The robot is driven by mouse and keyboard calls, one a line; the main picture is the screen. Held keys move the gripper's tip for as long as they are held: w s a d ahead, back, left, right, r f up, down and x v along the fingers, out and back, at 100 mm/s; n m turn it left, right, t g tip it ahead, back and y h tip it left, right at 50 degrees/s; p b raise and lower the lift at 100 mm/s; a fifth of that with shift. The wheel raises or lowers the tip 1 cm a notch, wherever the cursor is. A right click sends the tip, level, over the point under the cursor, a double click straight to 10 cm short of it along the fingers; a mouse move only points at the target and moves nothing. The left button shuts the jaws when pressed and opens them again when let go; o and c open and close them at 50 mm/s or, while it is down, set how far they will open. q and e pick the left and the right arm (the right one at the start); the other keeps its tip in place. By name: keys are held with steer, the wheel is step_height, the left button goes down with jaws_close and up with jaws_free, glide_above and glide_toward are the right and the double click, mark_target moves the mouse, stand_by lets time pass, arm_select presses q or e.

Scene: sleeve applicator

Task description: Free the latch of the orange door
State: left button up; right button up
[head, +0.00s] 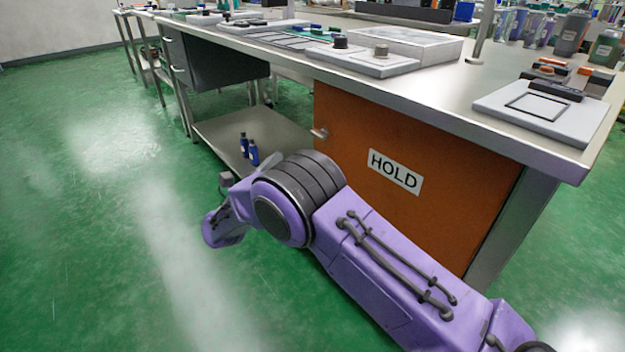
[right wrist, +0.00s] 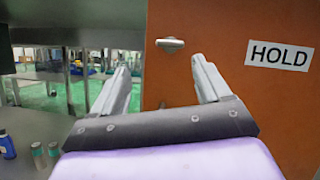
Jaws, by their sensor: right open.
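The orange door (head: 345,143) is the front of a cabinet under the bench and carries a white HOLD label (head: 395,174). It looks shut. Its small metal latch (head: 319,133) is near the door's upper left edge. In the right wrist view the latch (right wrist: 170,44) shows above and between the fingers. My right gripper (right wrist: 163,78) is open and empty, in front of the door's left edge and apart from the latch. In the head view my right arm reaches in from the lower right, and its fingers are hidden behind the wrist. My left gripper is not in view.
The steel bench top (head: 440,92) overhangs the door and holds trays and devices. A low shelf (head: 205,125) left of the door holds small blue bottles (head: 253,153). The green floor (head: 90,230) at left is clear.

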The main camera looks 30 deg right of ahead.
mark_target(316, 136)
arm_select(q)
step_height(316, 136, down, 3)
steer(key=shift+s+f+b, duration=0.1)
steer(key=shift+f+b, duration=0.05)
steer(key=shift+b, duration=0.7)
arm_select(e)
steer(key=d+r+m+g, duration=0.1)
steer(key=d, duration=0.2)
steer(key=d+r+m+g, duration=0.1)
steer(key=d+r+m, duration=0.1)
steer(key=d, duration=0.1)
steer(key=d+r+m, duration=0.1)
steer(key=d, duration=0.1)
steer(key=shift+w+d+r+m+g, duration=0.1)
steer(key=shift+d+r+m+g, duration=0.1)
steer(key=shift+d+m+g, duration=0.15)
steer(key=c, duration=1.1)
